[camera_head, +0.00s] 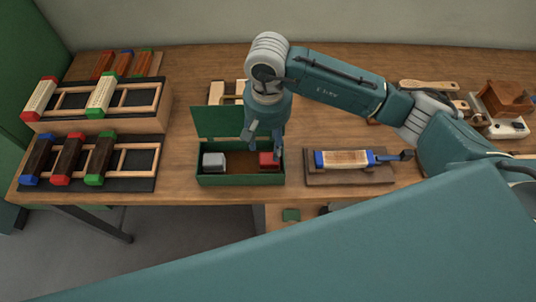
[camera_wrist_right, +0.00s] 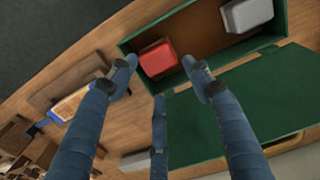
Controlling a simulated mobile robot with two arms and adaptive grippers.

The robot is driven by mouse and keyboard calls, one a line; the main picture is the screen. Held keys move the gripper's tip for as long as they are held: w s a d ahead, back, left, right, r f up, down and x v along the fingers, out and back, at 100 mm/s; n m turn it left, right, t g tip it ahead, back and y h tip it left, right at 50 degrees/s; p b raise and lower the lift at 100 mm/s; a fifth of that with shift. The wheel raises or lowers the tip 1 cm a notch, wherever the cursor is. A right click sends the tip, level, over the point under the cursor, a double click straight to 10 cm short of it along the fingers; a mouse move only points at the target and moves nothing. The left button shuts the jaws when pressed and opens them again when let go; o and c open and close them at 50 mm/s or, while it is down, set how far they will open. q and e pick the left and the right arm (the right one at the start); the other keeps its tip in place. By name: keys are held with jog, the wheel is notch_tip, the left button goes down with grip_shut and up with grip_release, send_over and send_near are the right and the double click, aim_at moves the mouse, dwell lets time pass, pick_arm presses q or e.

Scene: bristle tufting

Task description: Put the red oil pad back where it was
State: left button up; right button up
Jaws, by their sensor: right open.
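The red oil pad (camera_head: 269,160) lies in the right end of an open green box (camera_head: 240,180) on the table. It also shows in the wrist view as a red block (camera_wrist_right: 157,57) against the box's end wall. My right gripper (camera_head: 264,138) points down over the right part of the box. Its fingers are spread and hold nothing; in the wrist view the fingertips (camera_wrist_right: 160,68) are on either side of the pad's near side, apart from it. My left gripper is not in view.
A grey block (camera_head: 214,161) sits in the box's left end. The green lid (camera_head: 217,121) stands open behind. A blue-ended brush (camera_head: 344,158) lies on a board to the right. Racks of brush blocks (camera_head: 97,101) stand at left. Wooden tools (camera_head: 430,86) lie at the back right.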

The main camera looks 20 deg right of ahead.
aim_at(268, 157)
notch_tip(268, 157, up, 4)
jog(key=shift+f+b, duration=0.1)
jog(key=shift+b, duration=0.25)
dwell(0.9)
